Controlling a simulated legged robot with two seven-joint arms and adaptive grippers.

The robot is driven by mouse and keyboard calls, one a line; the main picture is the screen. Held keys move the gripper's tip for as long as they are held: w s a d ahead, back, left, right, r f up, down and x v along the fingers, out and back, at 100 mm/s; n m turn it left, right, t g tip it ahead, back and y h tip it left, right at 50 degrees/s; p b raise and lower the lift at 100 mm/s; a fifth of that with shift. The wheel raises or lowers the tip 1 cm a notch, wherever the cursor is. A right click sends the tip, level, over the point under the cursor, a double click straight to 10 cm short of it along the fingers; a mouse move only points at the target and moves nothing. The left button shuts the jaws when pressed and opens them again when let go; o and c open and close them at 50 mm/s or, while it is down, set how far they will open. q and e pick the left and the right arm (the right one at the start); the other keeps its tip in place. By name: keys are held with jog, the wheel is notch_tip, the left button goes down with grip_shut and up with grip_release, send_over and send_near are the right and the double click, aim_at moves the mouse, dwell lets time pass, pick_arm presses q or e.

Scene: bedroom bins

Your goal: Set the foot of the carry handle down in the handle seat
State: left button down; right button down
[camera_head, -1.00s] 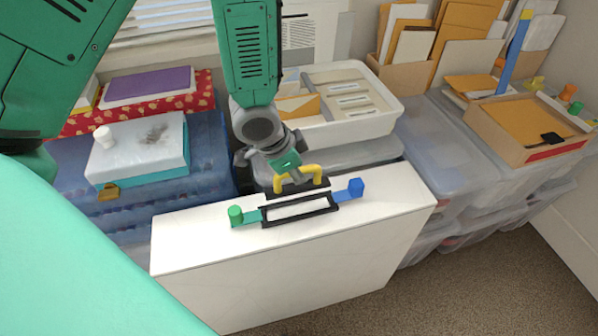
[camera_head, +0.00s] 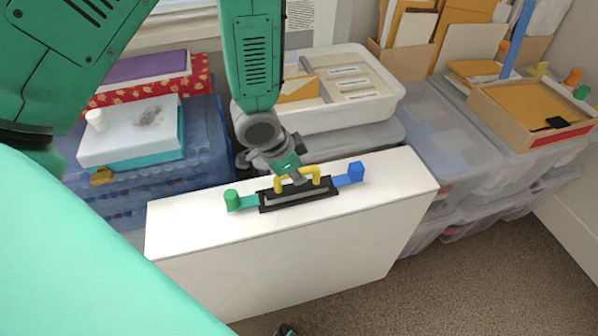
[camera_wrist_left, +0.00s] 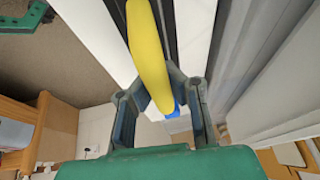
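The yellow carry handle (camera_head: 315,182) is over the handle seat (camera_head: 263,208), a black rectangular frame on top of the white case. The handle's dark foot lines up with the frame, and I cannot tell whether it rests fully inside. My left gripper (camera_head: 293,177) reaches down from behind. In the left wrist view its fingers (camera_wrist_left: 152,98) close around the yellow bar (camera_wrist_left: 146,45). A small dark tip (camera_head: 286,330) at the bottom edge may be my right gripper; its fingers cannot be made out.
A green latch (camera_head: 232,200) and a blue latch (camera_head: 355,172) flank the seat on the white case (camera_head: 280,265). A white file tray (camera_head: 385,100) stands behind. A blue-and-white box (camera_head: 130,135) is at left. Clear bins and a cardboard tray (camera_head: 530,128) are at right.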

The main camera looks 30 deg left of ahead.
pick_arm(q)
jog(key=shift+a, duration=0.15)
dwell(0.3)
dwell(0.4)
jog(key=shift+p, duration=0.8)
dwell(0.5)
jog(key=shift+f+b, duration=0.7)
jog(key=shift+f, duration=0.4)
jog(key=c, duration=1.6)
grip_release()
jog(key=shift+c, duration=0.2)
jog(key=shift+r, duration=0.1)
jog(key=v, duration=1.1)
jog(key=shift+s+r, duration=0.15)
jog(key=shift+r, duration=0.15)
